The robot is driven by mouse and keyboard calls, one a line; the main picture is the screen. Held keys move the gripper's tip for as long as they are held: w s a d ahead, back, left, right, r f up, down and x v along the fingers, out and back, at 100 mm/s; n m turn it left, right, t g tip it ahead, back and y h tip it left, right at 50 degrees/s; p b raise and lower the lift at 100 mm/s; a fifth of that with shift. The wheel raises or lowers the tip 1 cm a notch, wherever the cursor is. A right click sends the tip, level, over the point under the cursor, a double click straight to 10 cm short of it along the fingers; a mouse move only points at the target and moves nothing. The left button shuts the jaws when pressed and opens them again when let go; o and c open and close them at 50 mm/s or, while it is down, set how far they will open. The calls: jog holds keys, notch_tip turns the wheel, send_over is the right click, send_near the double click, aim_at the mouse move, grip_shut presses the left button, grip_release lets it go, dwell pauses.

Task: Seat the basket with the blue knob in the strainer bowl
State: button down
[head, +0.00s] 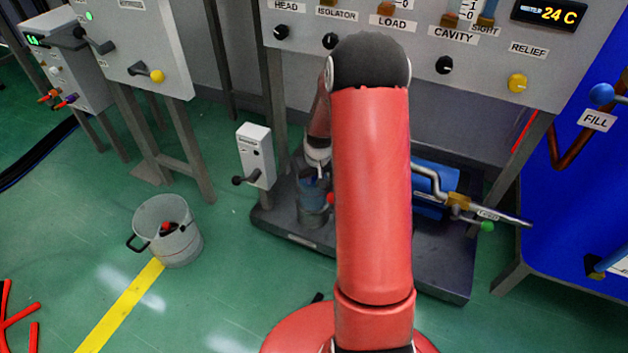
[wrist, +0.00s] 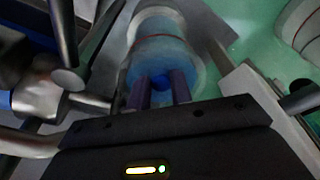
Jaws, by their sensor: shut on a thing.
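My gripper (wrist: 161,92) is shut on the blue knob (wrist: 161,81) of the basket. The basket's round bluish top (wrist: 150,58) lies just below the fingers in the wrist view. A clear, greyish cylinder that looks like the strainer bowl (head: 312,212) stands on the dark skid, and its wall also shows in the wrist view (wrist: 160,22). In the head view my gripper (head: 314,178) is directly above the bowl's mouth. The basket appears in line with the bowl, but I cannot tell how deep it sits. My arm hides part of this area.
A clear bucket (head: 181,250) with a dark, red-topped item stands on the floor at left. A grey box with a black lever (head: 256,158) stands beside the bowl. The floor between bucket and skid is clear.

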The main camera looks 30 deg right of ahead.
jog(key=shift+f, duration=0.15)
jog(key=shift+f, duration=0.1)
jog(key=c, duration=1.5)
grip_release()
jog(key=shift+c, duration=0.2)
jog(key=p+v, duration=0.2)
jog(key=v, duration=1)
jog(key=s+a+r+t, duration=0.1)
jog(key=s+a+r, duration=0.3)
jog(key=r, duration=0.2)
jog(key=s+a+r, duration=0.4)
jog(key=r, duration=0.2)
jog(key=s+a+r+t, duration=0.1)
jog(key=s+a+r, duration=0.2)
jog(key=s, duration=0.5)
jog(key=s+a+r+n+t, duration=0.1)
jog(key=s+a+r, duration=0.2)
jog(key=s, duration=0.5)
jog(key=shift+a+r, duration=0.25)
jog(key=shift+a, duration=0.65)
